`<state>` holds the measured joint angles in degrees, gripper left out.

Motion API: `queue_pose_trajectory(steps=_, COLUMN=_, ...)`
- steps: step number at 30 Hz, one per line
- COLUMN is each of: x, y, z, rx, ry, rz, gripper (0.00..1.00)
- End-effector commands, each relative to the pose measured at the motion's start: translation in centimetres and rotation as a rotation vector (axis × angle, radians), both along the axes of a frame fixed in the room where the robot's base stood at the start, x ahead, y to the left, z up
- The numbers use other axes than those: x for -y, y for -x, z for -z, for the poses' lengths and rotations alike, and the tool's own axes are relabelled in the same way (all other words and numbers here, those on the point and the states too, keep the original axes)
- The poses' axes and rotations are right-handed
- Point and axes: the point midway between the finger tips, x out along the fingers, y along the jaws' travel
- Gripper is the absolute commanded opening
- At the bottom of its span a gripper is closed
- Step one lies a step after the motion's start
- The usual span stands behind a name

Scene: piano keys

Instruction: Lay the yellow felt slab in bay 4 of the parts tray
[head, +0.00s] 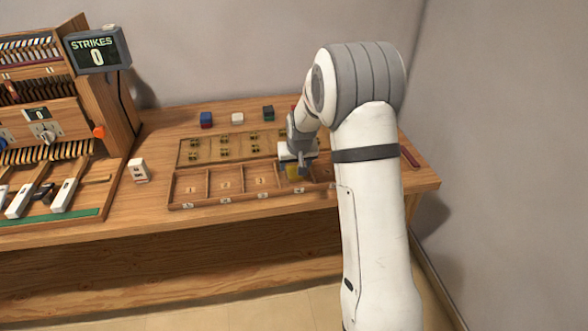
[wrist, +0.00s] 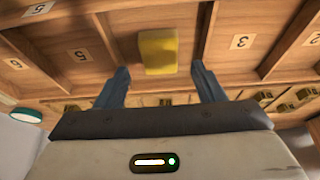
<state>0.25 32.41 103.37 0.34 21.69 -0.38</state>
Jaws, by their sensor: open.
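The yellow felt slab (wrist: 158,50) shows in the wrist view between the dividers of the bay that sits between those marked 3 and 5. It seems to lie flat on that bay's floor and covers any number there. In the head view the slab (head: 292,171) is partly hidden under my gripper. The parts tray (head: 221,200) has numbered bays, with 1, 2 and 3 readable from the left. My gripper (wrist: 160,84) is open, its two blue fingers apart with nothing between their tips. In the head view my gripper (head: 297,162) is above the tray, just over the slab.
Behind the tray is a flat board (head: 190,152) with several small parts. A white block (head: 138,170) stands left of the tray. The piano mechanism (head: 50,130) fills the left end.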

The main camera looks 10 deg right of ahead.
Motion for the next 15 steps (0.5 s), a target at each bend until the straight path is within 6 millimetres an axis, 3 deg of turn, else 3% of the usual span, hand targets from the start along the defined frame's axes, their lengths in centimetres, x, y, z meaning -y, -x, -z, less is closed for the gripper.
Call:
queue_pose_trajectory(steps=6, x=0.0, y=1.8, z=-4.4, rx=0.003, ry=0.0, rz=-0.001, gripper=0.62)
queue_pose_trajectory(steps=15, x=-0.1, y=3.3, z=-7.7, rx=0.0, ry=0.0, rz=-0.001, gripper=0.62)
